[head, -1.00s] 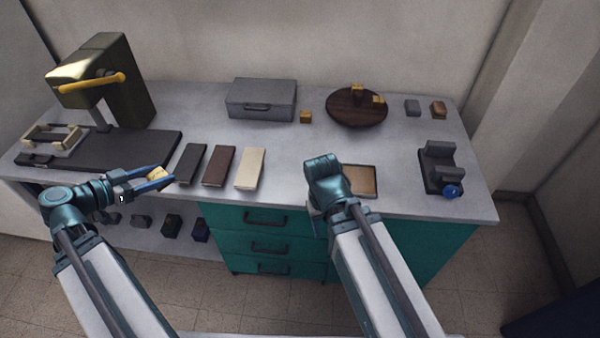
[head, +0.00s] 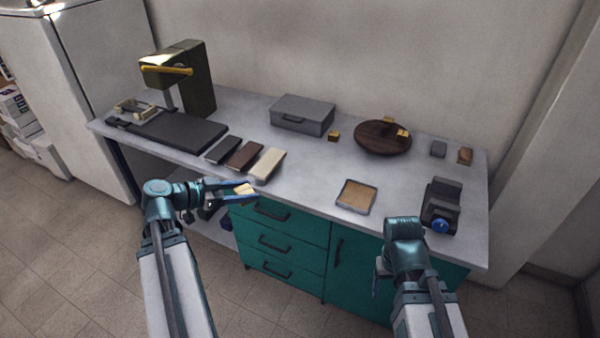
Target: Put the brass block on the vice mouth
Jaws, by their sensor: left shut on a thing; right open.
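My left gripper (head: 232,191) is shut on a small brass block (head: 244,188), held in front of the bench's front edge, near the cream book-like cover. The vice (head: 441,201), dark grey with a blue knob (head: 439,226), stands at the right end of the bench; its mouth looks empty. My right gripper points down in front of the bench, below and left of the vice; its fingers (head: 377,282) are mostly hidden behind its wrist. Other brass-coloured blocks sit on the bench (head: 333,136) and on a round dark wooden board (head: 370,144).
A tray with a tan inside (head: 372,196) lies near the front edge, left of the vice. A grey case (head: 302,116), dark, brown and cream covers (head: 266,164) and a press (head: 190,80) stand further left. Grey (head: 438,149) and brown (head: 465,156) blocks sit behind the vice.

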